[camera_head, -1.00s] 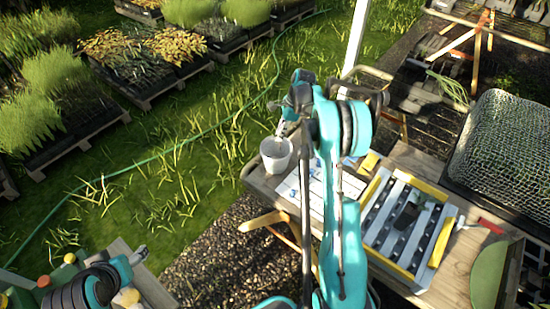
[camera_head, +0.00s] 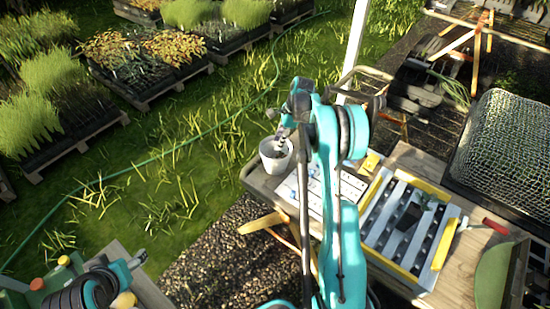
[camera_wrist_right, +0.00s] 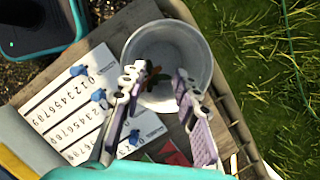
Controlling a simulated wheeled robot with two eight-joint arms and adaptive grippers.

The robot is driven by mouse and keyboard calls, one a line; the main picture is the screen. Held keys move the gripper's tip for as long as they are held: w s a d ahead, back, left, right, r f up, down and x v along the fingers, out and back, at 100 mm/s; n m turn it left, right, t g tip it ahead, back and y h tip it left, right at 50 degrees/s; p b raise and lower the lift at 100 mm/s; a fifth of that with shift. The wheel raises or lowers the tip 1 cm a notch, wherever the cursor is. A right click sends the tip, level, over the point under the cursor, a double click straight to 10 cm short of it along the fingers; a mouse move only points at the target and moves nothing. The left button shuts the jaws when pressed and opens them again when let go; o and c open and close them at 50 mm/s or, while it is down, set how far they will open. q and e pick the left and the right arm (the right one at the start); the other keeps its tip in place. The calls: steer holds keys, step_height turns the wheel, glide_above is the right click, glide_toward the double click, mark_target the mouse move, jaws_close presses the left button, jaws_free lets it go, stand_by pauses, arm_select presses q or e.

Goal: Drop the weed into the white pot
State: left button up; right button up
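The white pot (camera_head: 266,163) stands on the left end of the wooden table. In the right wrist view the pot (camera_wrist_right: 198,50) is seen from above, its mouth facing the camera. My right gripper (camera_head: 280,143) points down over the pot. In the wrist view its two fingers (camera_wrist_right: 161,76) are spread apart at the pot's near rim. A small green and orange-brown weed (camera_wrist_right: 153,77) shows between the fingertips, against the pot's inside; whether it touches the pot's bottom is unclear. My left gripper (camera_head: 138,259) is at the lower left, far from the pot; its fingers are too small to read.
A white sheet with printed numbers and blue pieces (camera_wrist_right: 85,95) lies beside the pot. A yellow-edged rack (camera_head: 385,235) stands to its right, with a red-handled tool (camera_head: 495,226) and a mesh-covered tray (camera_head: 508,140) beyond. Grass lies left of the table.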

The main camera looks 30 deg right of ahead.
steer(key=v, duration=1.2)
steer(key=shift+a, duration=0.1)
steer(key=s+a+r+n+t+h, duration=0.1)
steer(key=s+a+r+n, duration=0.2)
steer(key=s+a, duration=0.15)
steer(key=s+a+r+n+h+b, duration=0.1)
steer(key=s+a+r+n, duration=0.1)
steer(key=s+a+n, duration=0.3)
steer(key=s+a+r+n+t, duration=0.1)
steer(key=s+a+r+n, duration=0.15)
steer(key=a, duration=0.35)
steer(key=s+a+f+n+t+b, duration=0.1)
steer(key=s+a+f+n+t, duration=0.1)
steer(key=s+n, duration=0.4)
steer(key=s+a+f+n+t+h, duration=0.1)
steer(key=s+a+f+n, duration=0.3)
steer(key=s, duration=0.5)
steer(key=a+n+t, duration=0.1)
steer(key=a+n, duration=0.1)
steer(key=a, duration=0.1)
steer(key=shift+s+f+b, duration=0.25)
steer(key=shift+s+b, duration=0.05)
steer(key=shift+b, duration=0.05)
